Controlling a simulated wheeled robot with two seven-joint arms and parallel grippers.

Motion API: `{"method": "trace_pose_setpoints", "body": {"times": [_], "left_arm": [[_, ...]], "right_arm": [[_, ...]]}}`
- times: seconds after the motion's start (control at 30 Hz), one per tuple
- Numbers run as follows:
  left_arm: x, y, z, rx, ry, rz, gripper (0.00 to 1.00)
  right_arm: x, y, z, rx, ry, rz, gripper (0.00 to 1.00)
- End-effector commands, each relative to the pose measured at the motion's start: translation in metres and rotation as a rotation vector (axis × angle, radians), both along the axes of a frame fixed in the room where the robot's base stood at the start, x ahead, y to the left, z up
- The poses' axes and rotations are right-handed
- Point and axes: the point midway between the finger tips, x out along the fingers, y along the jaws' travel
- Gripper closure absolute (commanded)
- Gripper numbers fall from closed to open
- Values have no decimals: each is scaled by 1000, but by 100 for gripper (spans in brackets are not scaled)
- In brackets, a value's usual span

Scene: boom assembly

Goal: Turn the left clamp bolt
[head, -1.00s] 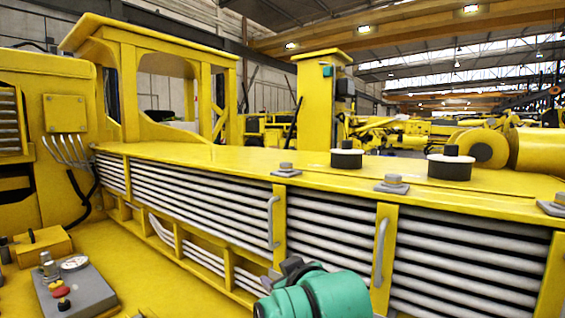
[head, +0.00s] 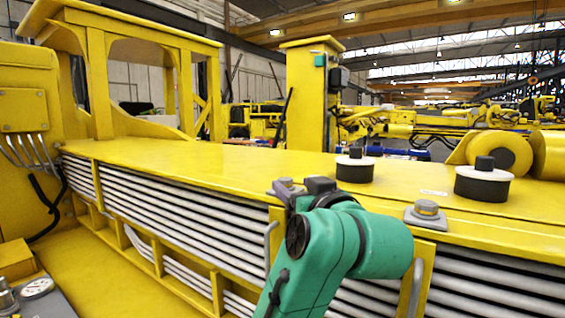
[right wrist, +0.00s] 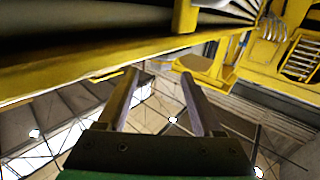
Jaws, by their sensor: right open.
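The left clamp bolt (head: 287,183) stands on its square plate near the front edge of the yellow boom top; its lower part is partly hidden by my gripper. My right gripper (head: 279,192) is at this bolt in the head view, and the green wrist hides part of it. In the right wrist view the two grey fingers (right wrist: 158,78) are apart with nothing seen between them. I cannot make out the bolt there, nor whether a finger touches it. A second clamp bolt (head: 426,209) sits farther right on the same edge. My left gripper is not in view.
Two black-and-white round caps (head: 355,168) (head: 484,182) stand on the boom top (head: 225,165) behind the bolts. Grey handles and stacked pipes (head: 180,215) line the front side. A grey control box (head: 35,295) is at lower left.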

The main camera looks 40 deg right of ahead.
Motion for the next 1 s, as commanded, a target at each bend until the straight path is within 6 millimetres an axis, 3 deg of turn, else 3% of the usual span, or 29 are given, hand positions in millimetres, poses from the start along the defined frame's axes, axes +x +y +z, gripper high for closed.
{"method": "trace_pose_setpoints", "body": {"times": [0.03, 0.3, 0.6, 0.63, 0.8, 1.0], "left_arm": [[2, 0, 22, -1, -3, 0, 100], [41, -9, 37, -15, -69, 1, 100], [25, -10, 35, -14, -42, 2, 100], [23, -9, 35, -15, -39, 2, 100], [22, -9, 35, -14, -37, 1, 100], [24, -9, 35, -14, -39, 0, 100]], "right_arm": [[12, -5, 8, 2, 12, 1, 32], [62, -26, 3, 0, 3, 2, 32], [68, -29, 0, 0, 0, 1, 32], [68, -29, 0, 0, 0, 1, 40], [68, -29, 0, 0, 0, 1, 100], [68, -28, 0, 0, 0, -3, 100]]}}
